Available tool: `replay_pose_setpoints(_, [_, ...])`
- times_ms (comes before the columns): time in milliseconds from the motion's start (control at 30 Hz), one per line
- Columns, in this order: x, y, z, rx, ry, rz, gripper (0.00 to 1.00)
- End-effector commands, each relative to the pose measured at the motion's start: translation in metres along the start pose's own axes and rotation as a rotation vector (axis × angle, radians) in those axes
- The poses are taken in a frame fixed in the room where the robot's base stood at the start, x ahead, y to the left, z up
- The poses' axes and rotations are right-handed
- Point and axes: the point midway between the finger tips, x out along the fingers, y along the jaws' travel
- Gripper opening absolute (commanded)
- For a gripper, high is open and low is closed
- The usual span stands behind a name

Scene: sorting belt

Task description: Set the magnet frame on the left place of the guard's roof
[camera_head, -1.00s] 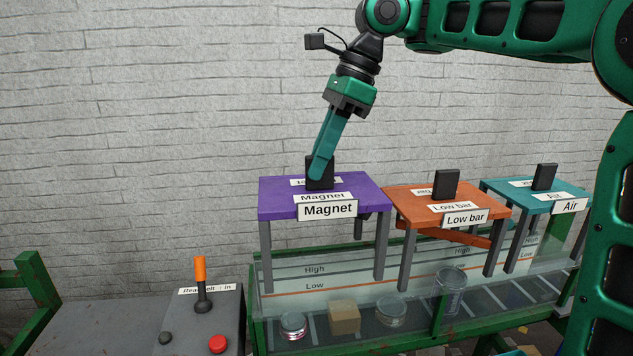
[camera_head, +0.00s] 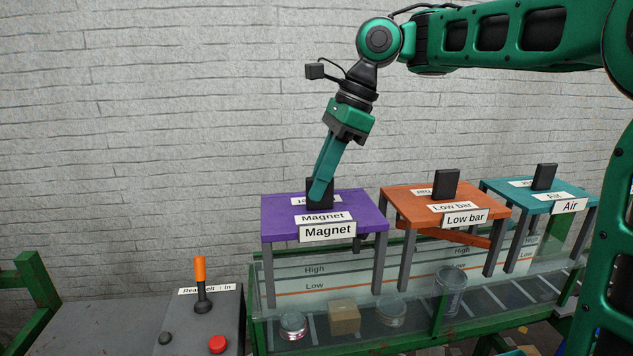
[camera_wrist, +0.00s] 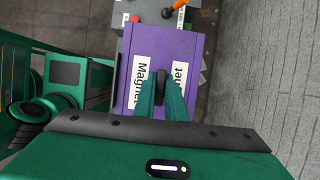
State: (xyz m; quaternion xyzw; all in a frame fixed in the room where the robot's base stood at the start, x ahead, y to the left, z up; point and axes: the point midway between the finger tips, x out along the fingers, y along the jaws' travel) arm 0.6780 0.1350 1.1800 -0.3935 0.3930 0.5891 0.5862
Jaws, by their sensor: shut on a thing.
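The magnet frame (camera_head: 280,222) is a purple-topped stand with grey legs, a "Magnet" label and a black handle on top. My gripper (camera_head: 319,190) is shut on that handle from above; the wrist view shows the fingers (camera_wrist: 162,97) around it over the purple top (camera_wrist: 186,42). The frame looks about level, at the left end of the clear guard (camera_head: 270,284) over the belt. Its front leg (camera_head: 380,272) reaches down across the guard's High and Low lines. I cannot tell whether its feet touch anything.
The orange Low bar frame (camera_head: 400,200) stands close to the right of the magnet frame, and the teal Air frame (camera_head: 500,195) is farther right. A control box with an orange lever (camera_head: 200,272) and red button (camera_head: 217,344) stands at left. Cans and a box (camera_head: 344,317) lie behind the clear panel.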

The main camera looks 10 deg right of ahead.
Motion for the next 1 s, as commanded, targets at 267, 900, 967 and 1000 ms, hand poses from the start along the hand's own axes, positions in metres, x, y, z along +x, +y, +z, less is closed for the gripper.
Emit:
replay_pose_setpoints(267, [0.001,0.0,0.0,0.0,0.0,0.0,0.29])
replay_pose_setpoints(900, [-0.032,-0.001,-0.001,0.002,0.001,0.002,0.29])
replay_pose_setpoints(967, [-0.033,-0.002,-0.001,0.004,0.002,0.004,0.29])
replay_pose_setpoints(1000, [-0.034,-0.002,0.0,0.004,0.003,0.005,0.29])
